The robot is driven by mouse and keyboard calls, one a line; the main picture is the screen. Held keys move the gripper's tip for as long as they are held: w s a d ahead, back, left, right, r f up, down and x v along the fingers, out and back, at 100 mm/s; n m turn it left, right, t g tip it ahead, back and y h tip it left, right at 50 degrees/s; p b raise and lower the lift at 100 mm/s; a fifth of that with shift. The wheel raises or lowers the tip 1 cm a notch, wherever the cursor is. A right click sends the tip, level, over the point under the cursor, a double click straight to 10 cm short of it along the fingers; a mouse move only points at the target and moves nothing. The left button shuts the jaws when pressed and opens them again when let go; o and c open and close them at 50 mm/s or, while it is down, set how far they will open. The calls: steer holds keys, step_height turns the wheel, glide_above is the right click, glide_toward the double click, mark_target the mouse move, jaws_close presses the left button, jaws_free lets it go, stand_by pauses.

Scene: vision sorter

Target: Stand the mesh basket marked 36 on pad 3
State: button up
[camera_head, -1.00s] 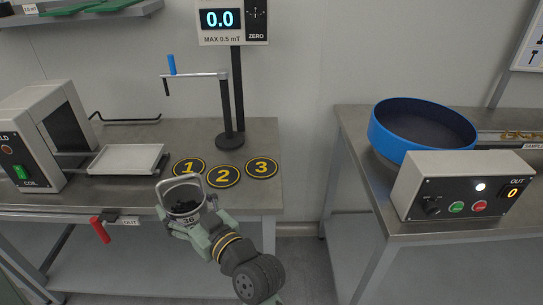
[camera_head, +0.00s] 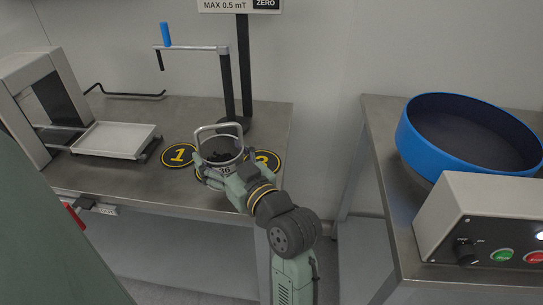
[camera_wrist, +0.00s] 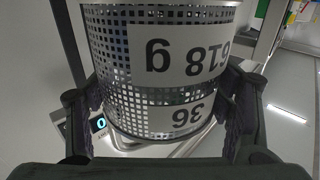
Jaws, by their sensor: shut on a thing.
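The mesh basket marked 36 (camera_head: 222,160) is held upright in my gripper (camera_head: 217,172), with dark contents and a raised wire handle. In the wrist view the basket (camera_wrist: 150,75) fills the space between my fingers, its white label reading 36 and 618 g upside down. In the head view it appears in front of pad 2 and hides most of it. Pad 3 (camera_head: 268,161) shows just right of the basket, its left part and some of its number covered. Pad 1 (camera_head: 179,155) lies left of the basket. The height of the basket above the table cannot be told.
A post with a crank arm (camera_head: 227,80) stands behind the pads. A white tray (camera_head: 115,139) lies left on the steel table (camera_head: 130,110). A second table with a blue round bowl (camera_head: 425,150) and control box (camera_head: 485,215) stands right, across a gap. A green surface fills the lower left.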

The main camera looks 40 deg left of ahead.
steer(key=b, duration=0.1)
steer(key=w+b, duration=0.1)
steer(key=b, duration=0.1)
steer(key=shift+d+f, duration=0.2)
steer(key=shift+f, duration=0.15)
steer(key=shift+w+d+f+p, duration=0.3)
steer(key=shift+w+f, duration=0.35)
steer(key=shift+w, duration=1.55)
steer(key=shift+w+d+f+p, duration=0.35)
steer(key=shift+w+f, duration=0.3)
steer(key=shift+w, duration=1.5)
steer(key=shift+w+d+f+p, duration=0.3)
steer(key=shift+w+f, duration=0.35)
steer(key=shift+w, duration=1.55)
steer(key=shift+f+b, duration=0.2)
steer(key=shift+b, duration=0.1)
steer(key=o, duration=1.9)
